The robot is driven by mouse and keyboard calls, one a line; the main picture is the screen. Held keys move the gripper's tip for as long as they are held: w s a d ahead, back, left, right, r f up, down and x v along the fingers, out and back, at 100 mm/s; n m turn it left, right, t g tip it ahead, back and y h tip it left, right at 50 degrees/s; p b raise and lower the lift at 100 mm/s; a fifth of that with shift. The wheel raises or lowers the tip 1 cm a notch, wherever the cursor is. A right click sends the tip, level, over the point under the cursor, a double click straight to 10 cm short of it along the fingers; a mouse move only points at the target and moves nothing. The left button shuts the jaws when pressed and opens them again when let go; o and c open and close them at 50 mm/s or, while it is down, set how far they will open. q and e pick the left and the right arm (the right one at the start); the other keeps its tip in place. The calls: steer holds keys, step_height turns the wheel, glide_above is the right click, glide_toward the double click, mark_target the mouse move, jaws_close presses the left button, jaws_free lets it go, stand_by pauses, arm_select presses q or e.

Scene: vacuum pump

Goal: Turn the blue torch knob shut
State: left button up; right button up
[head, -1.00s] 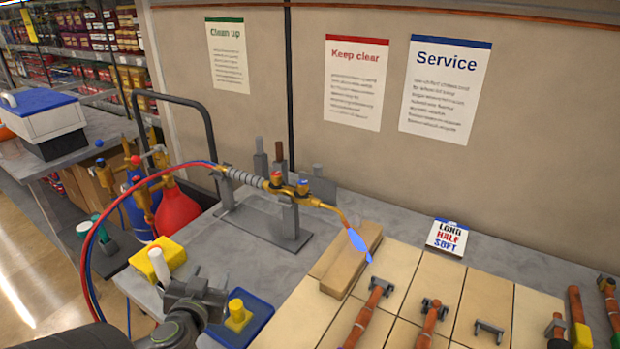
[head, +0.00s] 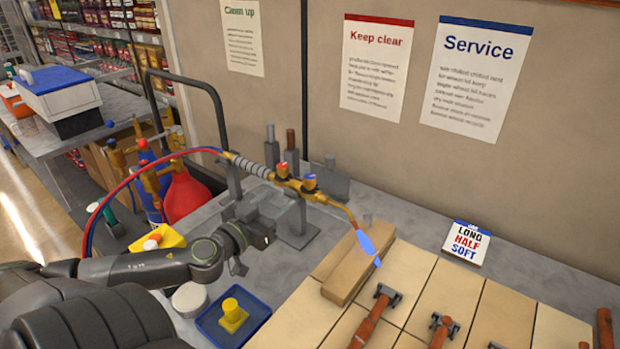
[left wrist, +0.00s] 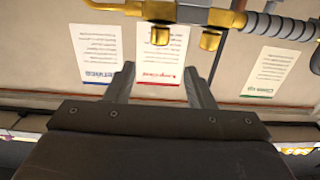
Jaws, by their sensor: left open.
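The torch (head: 320,194) is a brass body with a ribbed grey grip, held on a grey stand. Its blue knob (head: 309,181) sits on top, just right of a red knob (head: 282,168). A blue flame (head: 366,246) shows at the nozzle. My left gripper (head: 256,250) is open and empty, below and left of the knobs, apart from them. In the upside-down left wrist view its fingers (left wrist: 160,68) are spread, with the brass torch body (left wrist: 185,14) across the top edge. The coloured knob caps cannot be seen there. My right gripper is not in view.
The stand (head: 296,232) is close to my left gripper. A wooden block (head: 345,285) lies under the flame on pale tiles. A blue tray (head: 213,326) with a yellow piece is in front. A red hose (head: 130,182) arcs to the gas bottles at left.

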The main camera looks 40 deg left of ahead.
mark_target(306, 180)
arm_select(q)
steer(key=w, duration=0.3)
steer(key=w+a+p, duration=0.1)
steer(key=w, duration=0.3)
steer(key=w+p, duration=0.1)
steer(key=w, duration=0.3)
steer(key=shift+w+a+r, duration=0.15)
steer(key=shift+a, duration=0.05)
steer(key=shift+w+p, duration=0.5)
steer(key=shift+w, duration=0.25)
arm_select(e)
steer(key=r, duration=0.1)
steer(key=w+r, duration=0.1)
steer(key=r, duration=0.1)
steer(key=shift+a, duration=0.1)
arm_select(q)
steer(key=c, duration=1)
steer(key=shift+o, duration=0.2)
